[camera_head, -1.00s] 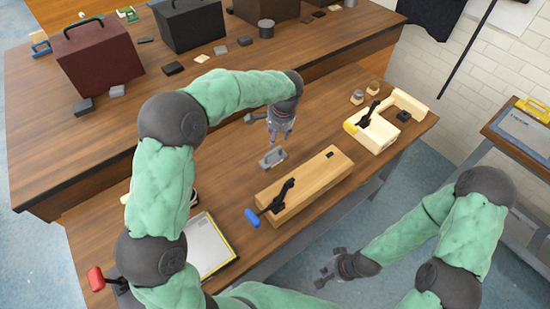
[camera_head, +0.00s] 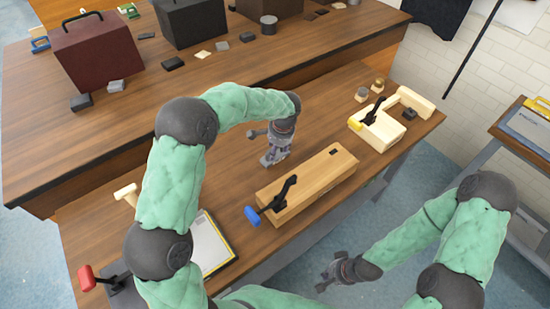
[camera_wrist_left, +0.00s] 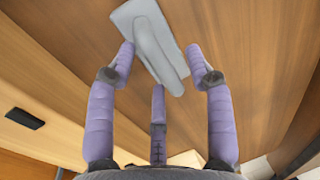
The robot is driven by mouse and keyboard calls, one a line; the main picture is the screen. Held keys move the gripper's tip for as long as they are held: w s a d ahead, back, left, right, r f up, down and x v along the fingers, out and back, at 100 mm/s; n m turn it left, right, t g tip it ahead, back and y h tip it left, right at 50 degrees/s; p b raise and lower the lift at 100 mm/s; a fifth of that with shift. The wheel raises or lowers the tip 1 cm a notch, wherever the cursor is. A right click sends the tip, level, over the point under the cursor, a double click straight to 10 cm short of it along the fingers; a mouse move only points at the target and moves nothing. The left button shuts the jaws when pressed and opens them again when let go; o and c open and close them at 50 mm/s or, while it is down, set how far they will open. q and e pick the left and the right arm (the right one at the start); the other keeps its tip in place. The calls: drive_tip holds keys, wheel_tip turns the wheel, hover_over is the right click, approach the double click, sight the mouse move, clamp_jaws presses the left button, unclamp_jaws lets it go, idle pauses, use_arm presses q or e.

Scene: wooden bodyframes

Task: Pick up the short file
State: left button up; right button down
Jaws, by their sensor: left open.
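The short file appears to be the grey flat piece with a raised bar (camera_wrist_left: 150,38), lying on the wooden table in the left wrist view. My left gripper (camera_wrist_left: 160,62) is open, with two fingers on either side of the bar and a third behind it. Contact cannot be told. In the head view, my left gripper (camera_head: 271,158) points down over the piece and mostly hides it. My right gripper (camera_head: 328,275) is open and empty, off the table's front edge above the floor.
A pale wooden assembly (camera_head: 380,130) stands farther right. A framed sheet (camera_head: 210,245) lies front left. Toolboxes (camera_head: 95,50) stand at the back.

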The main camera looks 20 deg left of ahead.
use_arm(q)
drive_tip(key=shift+w+a+f, duration=0.1)
drive_tip(key=shift+f, duration=0.4)
clamp_jaws()
drive_tip(key=shift+r, duration=0.1)
drive_tip(key=shift+r, duration=0.1)
drive_tip(key=shift+r+p, duration=0.4)
drive_tip(key=shift+r, duration=0.25)
drive_tip(key=r, duration=0.1)
drive_tip(key=r+p, duration=0.1)
drive_tip(key=shift+s+r, duration=0.25)
drive_tip(key=shift+r, duration=0.05)
drive_tip(key=s+r+p, duration=0.3)
drive_tip(key=s+r, duration=0.6)
drive_tip(key=s, duration=0.4)
drive_tip(key=shift+s+a+p, duration=0.15)
drive_tip(key=shift+s+p, duration=0.15)
drive_tip(key=shift+p, duration=0.05)
